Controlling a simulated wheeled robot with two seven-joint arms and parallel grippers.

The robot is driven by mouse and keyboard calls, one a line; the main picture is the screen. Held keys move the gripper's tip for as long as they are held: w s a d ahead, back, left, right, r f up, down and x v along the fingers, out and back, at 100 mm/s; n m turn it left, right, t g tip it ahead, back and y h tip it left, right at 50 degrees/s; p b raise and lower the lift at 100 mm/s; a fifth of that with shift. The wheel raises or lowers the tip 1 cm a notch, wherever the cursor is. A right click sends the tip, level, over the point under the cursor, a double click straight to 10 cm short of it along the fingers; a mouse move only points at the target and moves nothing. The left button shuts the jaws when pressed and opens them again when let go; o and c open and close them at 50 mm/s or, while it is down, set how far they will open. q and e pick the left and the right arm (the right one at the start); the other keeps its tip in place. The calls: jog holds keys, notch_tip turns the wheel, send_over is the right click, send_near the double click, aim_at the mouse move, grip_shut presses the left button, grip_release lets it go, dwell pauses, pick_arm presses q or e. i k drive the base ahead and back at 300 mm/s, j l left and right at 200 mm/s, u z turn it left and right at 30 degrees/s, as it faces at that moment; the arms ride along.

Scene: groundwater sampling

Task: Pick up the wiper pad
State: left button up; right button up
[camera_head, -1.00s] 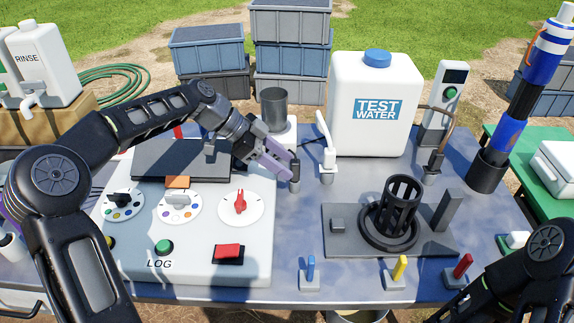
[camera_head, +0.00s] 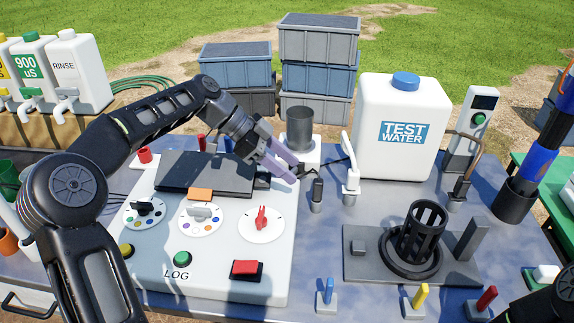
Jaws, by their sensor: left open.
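My left gripper (camera_head: 284,168) reaches in over the back right corner of the white control console. Its jaws are open and nothing shows held between them. Its tip is above and just left of a small dark upright piece (camera_head: 317,196) on the table; I cannot tell if they touch. A small white block (camera_head: 545,274) lies at the table's right edge; it may be the wiper pad, but I cannot tell for certain. It is far from my left gripper. Part of my right arm shows at the bottom right corner; its gripper is out of view.
The console (camera_head: 215,270) has dials, a red switch and a dark raised lid. A white test water jug (camera_head: 400,150) stands at the back. A black ring-and-cage fixture (camera_head: 412,250) sits right of centre. Blue, yellow and red toggles line the front edge.

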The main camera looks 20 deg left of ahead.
aim_at(544, 275)
jog(key=k, duration=1.5)
